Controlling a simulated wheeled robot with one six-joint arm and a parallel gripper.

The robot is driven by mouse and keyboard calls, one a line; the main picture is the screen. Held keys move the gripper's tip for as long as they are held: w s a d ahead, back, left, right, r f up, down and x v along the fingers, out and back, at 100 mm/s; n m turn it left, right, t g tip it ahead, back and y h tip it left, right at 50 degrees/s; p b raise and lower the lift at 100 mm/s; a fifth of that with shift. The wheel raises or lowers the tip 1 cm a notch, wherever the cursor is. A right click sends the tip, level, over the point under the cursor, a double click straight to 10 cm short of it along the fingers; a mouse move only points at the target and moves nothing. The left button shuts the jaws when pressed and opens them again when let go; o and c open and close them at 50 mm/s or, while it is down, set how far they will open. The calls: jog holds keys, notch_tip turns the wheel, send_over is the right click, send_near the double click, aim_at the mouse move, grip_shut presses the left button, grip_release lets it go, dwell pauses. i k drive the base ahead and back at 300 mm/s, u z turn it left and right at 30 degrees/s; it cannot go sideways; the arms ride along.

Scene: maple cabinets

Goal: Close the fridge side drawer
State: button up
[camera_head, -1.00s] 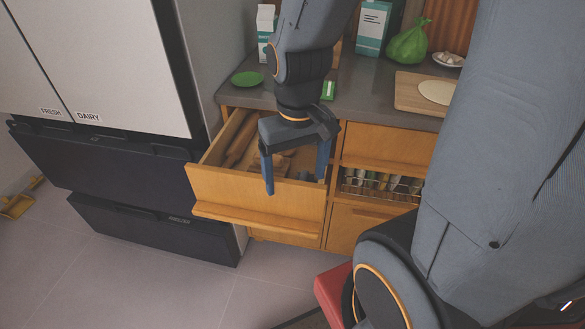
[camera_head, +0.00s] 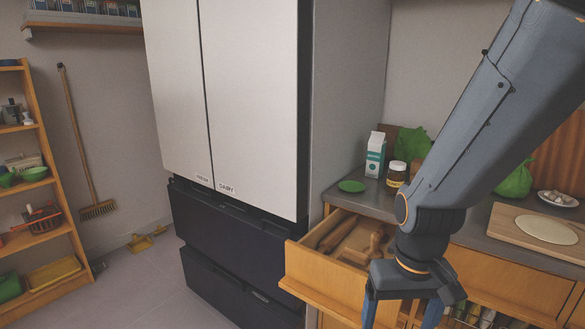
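The open wooden drawer (camera_head: 325,284) is pulled out of the maple cabinet just right of the fridge (camera_head: 255,110). Rolling pins and other wooden tools (camera_head: 345,236) lie inside it. My gripper (camera_head: 402,312) hangs pointing down at the right end of the drawer front, its two blue fingers spread apart. Nothing shows between them. The fingertips reach the bottom edge of the picture, so I cannot tell whether they touch the drawer.
A grey counter (camera_head: 376,203) holds a milk carton (camera_head: 375,155), a jar (camera_head: 396,175), a green plate (camera_head: 351,186) and a cutting board (camera_head: 535,235). A shelf (camera_head: 45,160) and broom (camera_head: 80,150) stand left. The floor (camera_head: 150,285) before the fridge is mostly clear.

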aim_at(335, 288)
jog(key=u, duration=2.4)
jog(key=k, duration=0.4)
jog(key=z, duration=1.8)
